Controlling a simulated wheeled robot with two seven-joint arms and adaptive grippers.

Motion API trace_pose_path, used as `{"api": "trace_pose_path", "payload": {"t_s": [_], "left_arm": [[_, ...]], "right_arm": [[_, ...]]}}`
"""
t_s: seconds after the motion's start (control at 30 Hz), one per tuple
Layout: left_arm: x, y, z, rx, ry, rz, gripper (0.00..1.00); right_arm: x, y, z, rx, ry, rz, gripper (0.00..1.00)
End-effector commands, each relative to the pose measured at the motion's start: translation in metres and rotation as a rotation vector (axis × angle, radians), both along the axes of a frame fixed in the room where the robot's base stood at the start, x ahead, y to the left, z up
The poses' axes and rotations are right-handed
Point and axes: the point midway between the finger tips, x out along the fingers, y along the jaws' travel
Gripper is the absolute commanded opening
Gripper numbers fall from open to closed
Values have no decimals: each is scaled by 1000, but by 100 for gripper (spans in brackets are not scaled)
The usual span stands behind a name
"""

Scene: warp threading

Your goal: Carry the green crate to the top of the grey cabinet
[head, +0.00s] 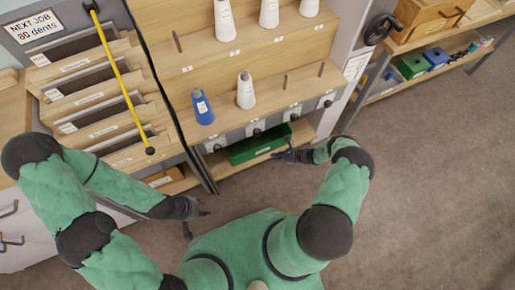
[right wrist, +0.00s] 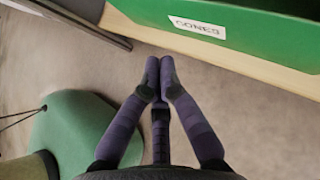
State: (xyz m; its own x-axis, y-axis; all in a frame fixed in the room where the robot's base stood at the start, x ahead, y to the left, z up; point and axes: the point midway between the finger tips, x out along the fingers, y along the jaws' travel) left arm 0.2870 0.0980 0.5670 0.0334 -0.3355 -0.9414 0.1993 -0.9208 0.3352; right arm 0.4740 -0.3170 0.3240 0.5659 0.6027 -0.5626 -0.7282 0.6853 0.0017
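The green crate (head: 258,143) sits on the low wooden shelf at the bottom of the rack. Its green front with a "CONES" label also fills the top of the right wrist view (right wrist: 265,32). My right gripper (head: 284,156) is just in front of the crate's right end; in the right wrist view its fingertips (right wrist: 160,62) meet, empty and apart from the crate. My left gripper (head: 197,220) is open and empty, left of the crate and away from it. A pale grey cabinet front (head: 45,235) with dark handles shows at lower left; its top is largely hidden.
The rack shelf (head: 280,98) above the crate holds a blue cone (head: 202,107) and a white cone (head: 246,91). A yellow rod (head: 120,80) slants across the slotted rack at left. Small green and blue bins (head: 412,66) stand far right. Open floor (head: 430,190) lies right.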

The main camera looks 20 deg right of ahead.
Motion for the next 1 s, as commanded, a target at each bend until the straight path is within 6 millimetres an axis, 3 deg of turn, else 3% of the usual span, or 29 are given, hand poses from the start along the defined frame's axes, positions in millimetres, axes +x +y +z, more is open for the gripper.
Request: {"api": "trace_pose_path", "payload": {"t_s": [0.7, 0.83, 1.0], "left_arm": [[0, 0, -27, 0, 0, 0, 40], [0, 0, -36, 0, 0, 0, 40], [0, 0, -32, 0, 0, 0, 40]], "right_arm": [[81, 88, -1, -2, 0, 7, 0], [80, 86, -12, -3, 2, 3, 0], [80, 87, -15, -1, 1, 4, 0]]}}
